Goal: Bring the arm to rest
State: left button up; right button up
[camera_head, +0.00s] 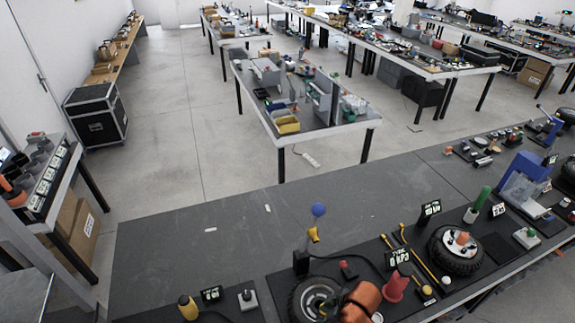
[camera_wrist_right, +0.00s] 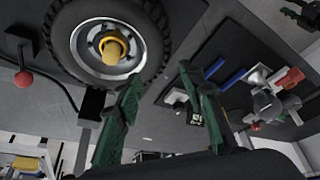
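My right gripper (camera_wrist_right: 158,85) shows in the right wrist view. Its two dark green fingers are spread apart with nothing between them. A wheel with a black tyre and a yellow centre piece (camera_wrist_right: 112,47) lies beyond the left fingertip; I cannot tell how far apart they are. Neither gripper can be made out in the head view, and my left gripper is not in view.
In the head view a dark workbench (camera_head: 200,235) crosses the front, its left part mostly bare. Grey floor (camera_head: 180,110) lies beyond.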

jog(key=s+d+f+m+t+h, duration=0.1)
jog(key=s+d+f+m+h, duration=0.1)
jog(key=s+d+m, duration=0.65)
jog(key=s+d+f+m+h, duration=0.1)
jog(key=s+d+m+h, duration=0.25)
jog(key=s+d, duration=0.95)
notch_tip(320, 180, down, 36)
jog(key=w+d+g+y+b, duration=0.1)
jog(key=w+b, duration=0.1)
jog(key=b, duration=0.5)
jog(key=s+f+b, duration=0.3)
jog(key=s+f, duration=0.7)
jog(key=f, duration=0.3)
jog(key=s+f+g+b, duration=0.1)
jog(key=s+f+b, duration=0.3)
jog(key=s+f, duration=0.5)
notch_tip(320, 180, down, 4)
jog(key=shift+s+r+n, duration=0.1)
jog(key=shift+s+n, duration=0.3)
jog(key=shift+y, duration=0.25)
